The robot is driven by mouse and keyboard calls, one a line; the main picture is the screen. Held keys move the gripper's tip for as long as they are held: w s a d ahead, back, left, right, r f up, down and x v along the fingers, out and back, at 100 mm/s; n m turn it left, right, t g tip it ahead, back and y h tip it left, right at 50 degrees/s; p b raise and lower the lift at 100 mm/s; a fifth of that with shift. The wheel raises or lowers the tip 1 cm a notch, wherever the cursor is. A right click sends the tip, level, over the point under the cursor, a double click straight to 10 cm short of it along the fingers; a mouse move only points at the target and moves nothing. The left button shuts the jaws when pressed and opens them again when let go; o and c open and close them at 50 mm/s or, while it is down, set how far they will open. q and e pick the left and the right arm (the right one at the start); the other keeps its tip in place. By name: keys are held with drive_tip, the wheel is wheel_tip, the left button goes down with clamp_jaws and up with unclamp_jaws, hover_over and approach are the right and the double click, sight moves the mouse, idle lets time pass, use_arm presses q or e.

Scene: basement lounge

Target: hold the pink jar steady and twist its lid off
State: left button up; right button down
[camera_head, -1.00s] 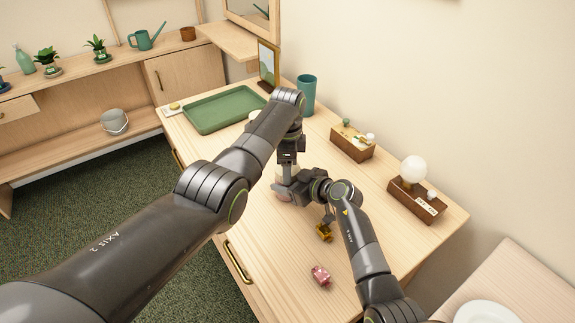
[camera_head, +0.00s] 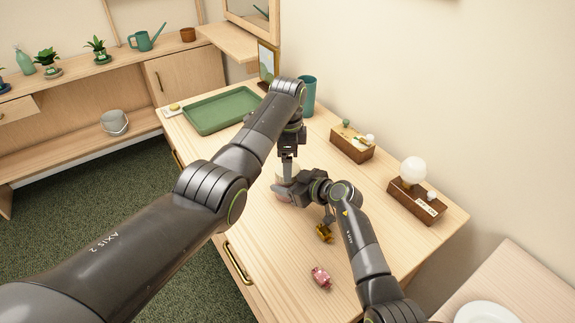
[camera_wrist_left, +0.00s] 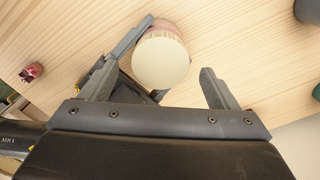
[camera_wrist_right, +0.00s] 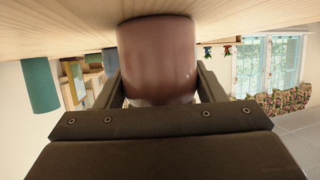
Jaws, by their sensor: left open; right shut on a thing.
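The pink jar (camera_wrist_right: 158,60) stands upright on the wooden dresser top, between the fingers of my right gripper (camera_head: 287,190), which is shut on its body. Its round cream lid (camera_wrist_left: 161,61) sits on top, seen from above in the left wrist view. A little of the jar's pink side (camera_wrist_left: 166,28) shows past the lid. My left gripper (camera_head: 288,170) points down over the lid. Its two fingers are open, one on each side of the lid in the left wrist view, with a gap on the right. The arms partly hide the jar in the head view.
A green tray (camera_head: 190,127), teal cup (camera_head: 308,97), wooden box (camera_head: 352,146) and globe lamp (camera_head: 413,170) stand around the dresser top. A small yellow-brown object (camera_head: 325,234) and a pink patterned one (camera_head: 321,278) lie near the right arm. The dresser's front left is clear.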

use_arm(q)
drive_tip(key=shift+r, duration=0.95)
drive_tip(key=shift+c, duration=0.3)
wheel_tip(320, 180, up, 2)
drive_tip(key=m, duration=0.4)
drive_tip(key=shift+r+m, duration=0.25)
drive_tip(key=shift+m, duration=0.05)
drive_tip(key=shift+r+m, duration=0.3)
drive_tip(key=shift+m, duration=0.6)
drive_tip(key=shift+f, duration=3.85)
drive_tip(key=c, duration=1)
drive_tip(key=n, duration=0.6)
drive_tip(key=shift+n, duration=0.3)
